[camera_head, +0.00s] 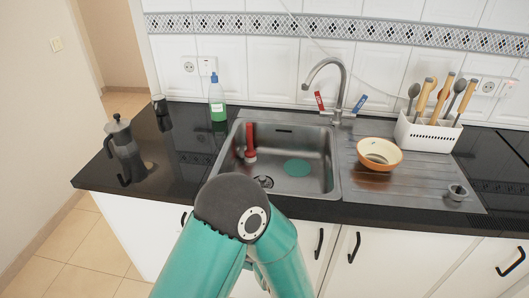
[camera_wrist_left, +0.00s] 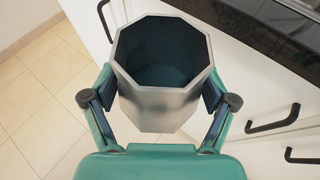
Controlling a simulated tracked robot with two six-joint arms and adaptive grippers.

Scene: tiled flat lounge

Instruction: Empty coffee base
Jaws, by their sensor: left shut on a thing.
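In the left wrist view my left gripper (camera_wrist_left: 160,98) is shut on an eight-sided grey metal coffee base (camera_wrist_left: 165,105), with a finger on each side. Its open top faces the camera, and its inside is dark; I cannot tell whether anything is in it. The base is in front of the white cabinet doors, over the tiled floor. In the head view my arm hides this gripper and the base. A grey coffee pot part (camera_head: 120,138) with a lid stands on the left of the counter. A small metal funnel-like piece (camera_head: 457,192) is on the drainboard. My right gripper is not in view.
The steel sink (camera_head: 315,150) holds a red-handled brush (camera_head: 250,140) and a green round patch. A faucet (camera_head: 338,85) stands behind it. An orange-rimmed bowl (camera_head: 379,154) and a white utensil holder (camera_head: 425,133) are right. A green bottle (camera_head: 217,102) and dark cup (camera_head: 160,105) are left.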

